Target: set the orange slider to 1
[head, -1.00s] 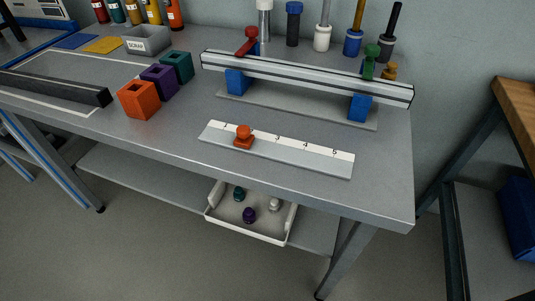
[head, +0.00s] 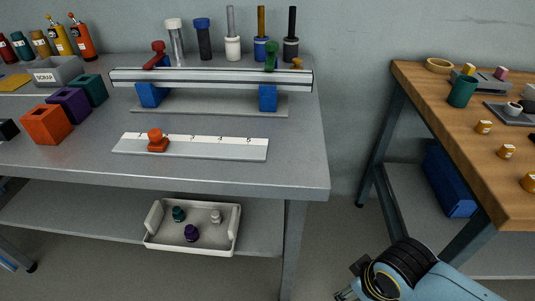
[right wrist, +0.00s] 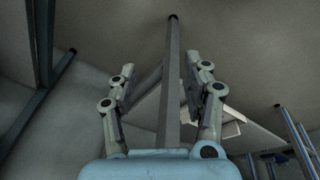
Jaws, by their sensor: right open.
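The orange slider (head: 157,142) stands on a pale ruled strip (head: 210,151) near the front of the grey workbench. It sits near the left end of the numbered scale, covering part of it; it appears between 1 and 2, but the small numerals are hard to read. My right gripper (head: 346,293) is low at the bottom of the head view, right of the bench and well away from the slider. In the right wrist view the right gripper (right wrist: 163,85) has its fingers spread, with nothing held. My left gripper is not in view.
A rail (head: 211,80) on blue supports stands behind the strip. Orange (head: 47,125), purple and teal boxes stand left. A white tray (head: 193,228) is on the lower shelf. A bench leg (right wrist: 172,80) appears between my fingers in the wrist view. A wooden table (head: 460,100) stands right.

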